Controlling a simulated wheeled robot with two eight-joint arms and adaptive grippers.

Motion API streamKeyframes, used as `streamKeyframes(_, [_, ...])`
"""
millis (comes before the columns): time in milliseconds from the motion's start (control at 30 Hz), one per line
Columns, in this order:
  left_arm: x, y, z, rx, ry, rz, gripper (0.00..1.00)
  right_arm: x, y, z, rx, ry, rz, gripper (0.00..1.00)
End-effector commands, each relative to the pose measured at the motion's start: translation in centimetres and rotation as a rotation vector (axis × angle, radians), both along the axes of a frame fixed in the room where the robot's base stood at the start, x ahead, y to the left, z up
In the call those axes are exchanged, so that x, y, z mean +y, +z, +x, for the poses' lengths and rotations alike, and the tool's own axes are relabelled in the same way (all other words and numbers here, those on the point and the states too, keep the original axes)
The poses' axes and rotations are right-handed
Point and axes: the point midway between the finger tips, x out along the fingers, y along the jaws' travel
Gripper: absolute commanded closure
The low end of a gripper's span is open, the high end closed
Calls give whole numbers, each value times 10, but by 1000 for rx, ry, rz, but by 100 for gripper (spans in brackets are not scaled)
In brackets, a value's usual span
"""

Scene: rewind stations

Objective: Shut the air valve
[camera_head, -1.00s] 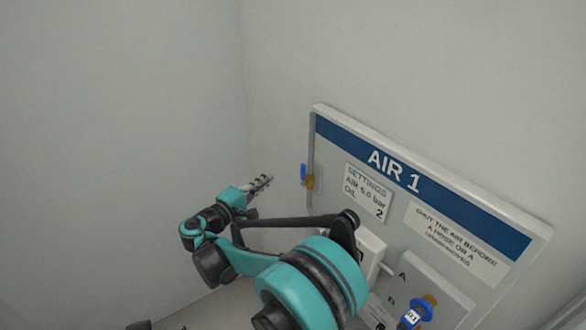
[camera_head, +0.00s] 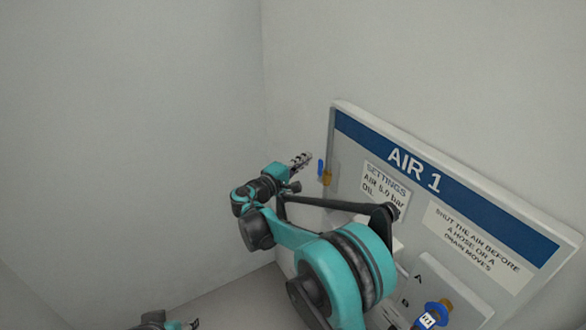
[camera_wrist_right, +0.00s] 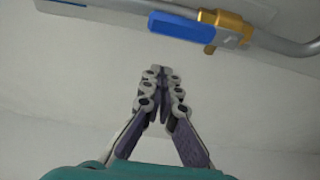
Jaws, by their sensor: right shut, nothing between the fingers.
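The air valve has a blue lever handle (camera_head: 321,167) and a brass body (camera_head: 327,179) on a pipe at the left edge of the AIR 1 panel (camera_head: 480,213). In the right wrist view the blue handle (camera_wrist_right: 185,27) and brass body (camera_wrist_right: 229,23) show at the top, the handle roughly in line with the grey pipe (camera_wrist_right: 285,46). My right gripper (camera_head: 306,157) is shut and empty, just left of the handle and apart from it. Its fingertips (camera_wrist_right: 156,70) point toward the handle. My left gripper (camera_head: 192,324) shows partly at the bottom edge; its jaw state is unclear.
The panel carries a settings card (camera_head: 384,188) and a warning label (camera_head: 478,245). A blue and brass fitting tagged R1 (camera_head: 430,316) is at the lower right. My right arm covers the panel's lower left. Bare walls leave free room left of the valve.

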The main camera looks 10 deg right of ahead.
Motion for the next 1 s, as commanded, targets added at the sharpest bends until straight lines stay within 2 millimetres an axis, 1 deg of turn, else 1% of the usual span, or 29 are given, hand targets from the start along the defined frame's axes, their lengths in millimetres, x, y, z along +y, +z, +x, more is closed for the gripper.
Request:
streamKeyframes(33, [0,-2,0,0,0,0,49,-1,-1,-12,0,2,0,100])
streamKeyframes(100, [0,-4,0,0,0,0,49,-4,-1,-21,1,2,1,100])
streamKeyframes(200, [0,-5,0,0,0,0,49,-7,-1,-30,1,2,1,100])
streamKeyframes(300, [0,-5,0,0,0,0,49,-9,0,-34,1,2,1,100])
streamKeyframes(733, [0,-5,0,0,0,0,49,-9,0,-36,-3,2,1,100])
streamKeyframes(1000, [0,-8,0,0,0,0,49,-10,0,-39,-50,2,18,100])
